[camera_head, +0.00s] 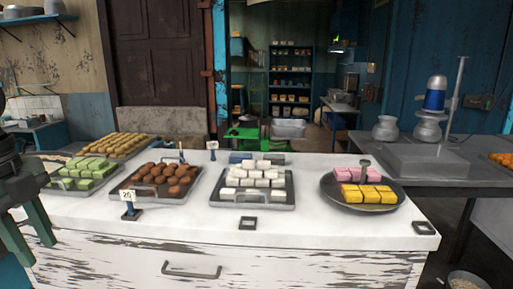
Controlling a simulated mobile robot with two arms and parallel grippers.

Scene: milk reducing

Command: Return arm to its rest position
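My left gripper (39,254) is at the left edge of the head view, in front of the left end of the white counter (330,240). Its two dark green fingers point down and stand apart with nothing visible between them. Much of my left arm is cut off by the picture edge. My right arm and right gripper are not in view.
On the counter are trays of green sweets (85,170), brown balls (160,178) and white blocks (255,180). A round dark plate (340,200) holds yellow and pink pieces. A grey table (455,165) is behind right.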

